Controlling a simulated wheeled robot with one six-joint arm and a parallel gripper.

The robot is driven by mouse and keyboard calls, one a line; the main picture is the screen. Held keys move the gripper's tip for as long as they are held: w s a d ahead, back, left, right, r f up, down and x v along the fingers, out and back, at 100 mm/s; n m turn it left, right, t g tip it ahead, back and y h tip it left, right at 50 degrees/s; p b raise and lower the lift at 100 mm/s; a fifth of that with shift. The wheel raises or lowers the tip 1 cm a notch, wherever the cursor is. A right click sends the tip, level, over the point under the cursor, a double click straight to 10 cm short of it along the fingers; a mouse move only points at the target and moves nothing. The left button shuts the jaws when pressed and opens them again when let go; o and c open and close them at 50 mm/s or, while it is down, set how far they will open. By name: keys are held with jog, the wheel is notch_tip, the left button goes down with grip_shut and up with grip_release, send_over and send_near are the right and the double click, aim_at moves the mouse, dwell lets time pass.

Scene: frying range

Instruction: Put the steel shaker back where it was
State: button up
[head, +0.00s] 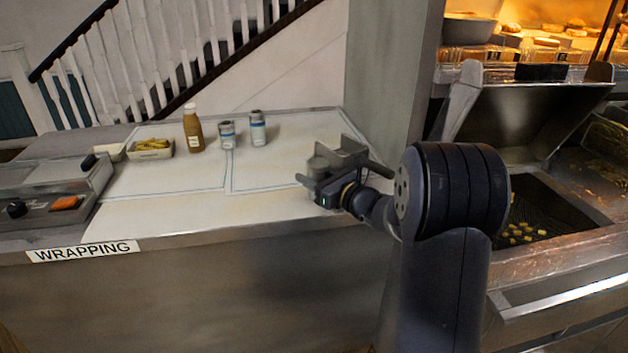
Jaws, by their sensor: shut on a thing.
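My gripper (328,168) is over the right part of the white wrapping counter, near the grey wall. It is shut on a grey metal piece, apparently the steel shaker (318,164), which is partly hidden by the jaws. I cannot tell whether its base touches the counter. Two other grey shakers with blue and white labels stand upright at the back of the counter: one on the left (227,135) and one on the right (258,128). Both are apart from my gripper.
A brown sauce bottle (192,130) and a tray of fries (151,149) stand at the back left. A wrapping machine (55,192) is at the left end. The counter's middle (180,178) is clear. A fryer (545,210) is at the right.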

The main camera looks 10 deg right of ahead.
jog(key=shift+f, duration=0.35)
jog(key=shift+f, duration=0.1)
jog(key=shift+f, duration=0.15)
jog(key=o, duration=1)
jog(key=shift+r, duration=0.3)
jog(key=v, duration=1.2)
jog(key=shift+b, duration=0.35)
jog(key=shift+f, duration=0.1)
